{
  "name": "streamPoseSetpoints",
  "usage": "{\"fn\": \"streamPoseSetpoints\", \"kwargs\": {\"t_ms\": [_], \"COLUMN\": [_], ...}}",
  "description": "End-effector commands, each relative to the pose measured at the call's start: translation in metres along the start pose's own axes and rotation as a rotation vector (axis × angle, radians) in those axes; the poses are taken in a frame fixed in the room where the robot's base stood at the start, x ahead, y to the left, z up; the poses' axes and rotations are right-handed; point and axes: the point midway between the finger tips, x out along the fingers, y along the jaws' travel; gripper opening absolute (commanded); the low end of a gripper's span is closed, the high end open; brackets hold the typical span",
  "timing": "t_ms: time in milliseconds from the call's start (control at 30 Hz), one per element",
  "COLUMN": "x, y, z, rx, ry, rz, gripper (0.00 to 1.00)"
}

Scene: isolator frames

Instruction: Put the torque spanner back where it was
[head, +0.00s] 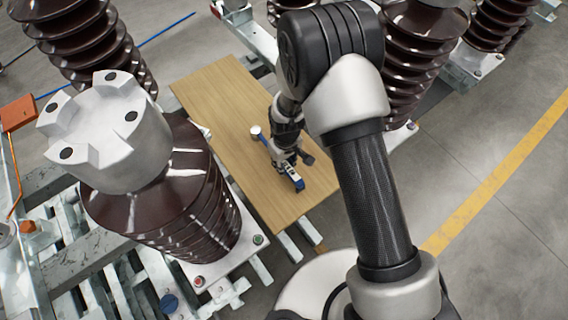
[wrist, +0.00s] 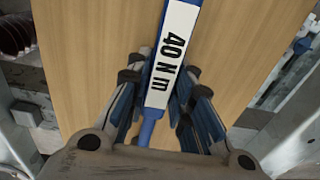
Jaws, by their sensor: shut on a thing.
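The torque spanner (wrist: 172,55) is blue with a white label that reads "40 N m". In the wrist view it runs from the top edge down between my fingers.
A large brown ribbed insulator with a grey metal cap (head: 110,130) stands left of the board. More brown insulators (head: 88,45) stand at the back. Metal frame rails (head: 75,260) lie at lower left. Open floor with a yellow line (head: 500,175) is at right.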

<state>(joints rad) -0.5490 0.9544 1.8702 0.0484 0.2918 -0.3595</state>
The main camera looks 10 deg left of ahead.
Motion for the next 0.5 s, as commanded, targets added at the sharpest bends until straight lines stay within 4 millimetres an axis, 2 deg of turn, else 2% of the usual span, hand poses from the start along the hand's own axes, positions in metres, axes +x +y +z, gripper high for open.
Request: {"fn": "streamPoseSetpoints", "kwargs": {"t_ms": [267,300,500], "x": [0.0027,0.0020,0.0016], "y": [0.0003,0.0000,0.0000], "z": [-0.0008,0.0001,0.0001], "rx": [0.000,0.000,0.000], "ry": [0.002,0.000,0.000], "rz": [0.001,0.000,0.000], "gripper": [0.00,0.24,0.37]}}
